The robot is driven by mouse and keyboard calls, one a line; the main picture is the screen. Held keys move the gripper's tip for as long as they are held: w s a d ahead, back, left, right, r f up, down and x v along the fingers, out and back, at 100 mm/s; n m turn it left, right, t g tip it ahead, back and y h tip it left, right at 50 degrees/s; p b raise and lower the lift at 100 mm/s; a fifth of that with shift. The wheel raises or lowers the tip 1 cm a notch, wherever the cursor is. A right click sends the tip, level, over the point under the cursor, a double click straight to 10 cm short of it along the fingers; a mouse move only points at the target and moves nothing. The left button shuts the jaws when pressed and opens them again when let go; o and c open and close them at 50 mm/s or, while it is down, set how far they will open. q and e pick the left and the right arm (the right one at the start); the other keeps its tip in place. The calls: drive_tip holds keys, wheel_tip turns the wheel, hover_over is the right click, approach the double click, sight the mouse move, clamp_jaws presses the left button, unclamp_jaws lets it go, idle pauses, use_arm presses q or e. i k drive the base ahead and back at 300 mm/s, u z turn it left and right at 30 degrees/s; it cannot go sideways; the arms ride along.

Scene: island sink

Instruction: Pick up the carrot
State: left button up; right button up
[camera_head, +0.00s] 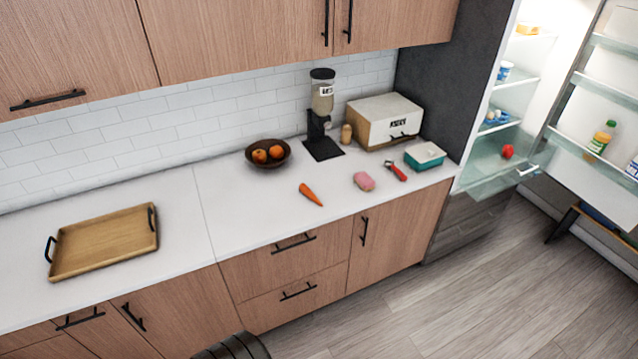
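The orange carrot (311,194) lies alone on the white countertop (255,222), in front of and to the right of a dark fruit bowl. Its thin tip points toward the counter's front edge. Nothing touches or covers it. Neither of my grippers shows in the head view. A dark, ridged, rounded shape at the bottom edge is only partly in view, and I cannot tell what it is.
The bowl (267,153), dispenser (322,115), bread box (384,121), pink item (364,181), red-handled tool (396,171) and teal container (425,156) stand around the carrot. A wooden tray (104,242) lies left. The fridge (508,132) is open at right.

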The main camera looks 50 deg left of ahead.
sight(306, 190)
drive_tip(key=u, duration=0.35)
drive_tip(key=i, duration=1.45)
drive_tip(key=u, duration=0.65)
